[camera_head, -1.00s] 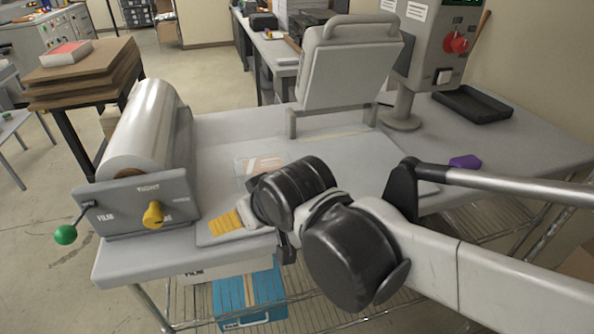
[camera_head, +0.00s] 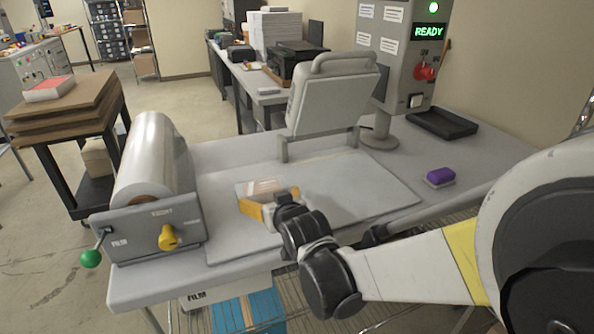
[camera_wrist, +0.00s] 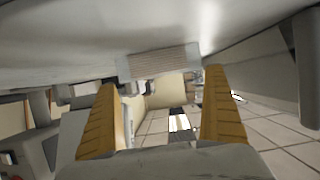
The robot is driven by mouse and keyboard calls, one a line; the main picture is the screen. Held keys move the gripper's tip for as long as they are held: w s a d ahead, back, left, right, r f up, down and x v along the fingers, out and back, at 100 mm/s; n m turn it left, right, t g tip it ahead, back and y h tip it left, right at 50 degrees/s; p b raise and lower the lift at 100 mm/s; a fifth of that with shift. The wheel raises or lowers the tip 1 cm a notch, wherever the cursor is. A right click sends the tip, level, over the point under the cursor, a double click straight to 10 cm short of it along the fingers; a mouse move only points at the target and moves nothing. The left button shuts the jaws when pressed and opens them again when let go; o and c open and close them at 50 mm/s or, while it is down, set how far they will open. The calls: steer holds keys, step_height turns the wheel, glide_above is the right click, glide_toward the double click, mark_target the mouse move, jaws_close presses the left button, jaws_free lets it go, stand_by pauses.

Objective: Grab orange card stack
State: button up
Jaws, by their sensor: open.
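In the head view, a small pale card stack with orange on it (camera_head: 264,186) lies on a clear sheet on the laminator's flat grey bed (camera_head: 365,190). My gripper (camera_head: 272,197) is low over the bed at the stack's near side, its yellow-orange fingers apart. The wrist view, which looks upside down, shows a thin striped stack edge (camera_wrist: 160,62) against the grey surface, between and just beyond the open fingertips (camera_wrist: 161,77). No finger clearly touches it. The gripper partly hides the stack's near side in the head view.
A film roll (camera_head: 150,165) with a yellow knob and green-ended lever stands left of the bed. A raised grey lid (camera_head: 330,95) is behind it. A purple block (camera_head: 440,176) and black tray (camera_head: 441,124) lie right. The bed's right part is clear.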

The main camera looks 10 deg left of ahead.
mark_target(265, 194)
steer(key=x, duration=0.2)
steer(key=shift+w+a+f, duration=0.15)
steer(key=shift+w+a, duration=0.05)
steer(key=shift+w, duration=0.05)
steer(key=b+x, duration=0.2)
steer(key=x, duration=0.3)
steer(key=shift+f, duration=0.1)
steer(key=c, duration=1.2)
steer(key=shift+o, duration=0.2)
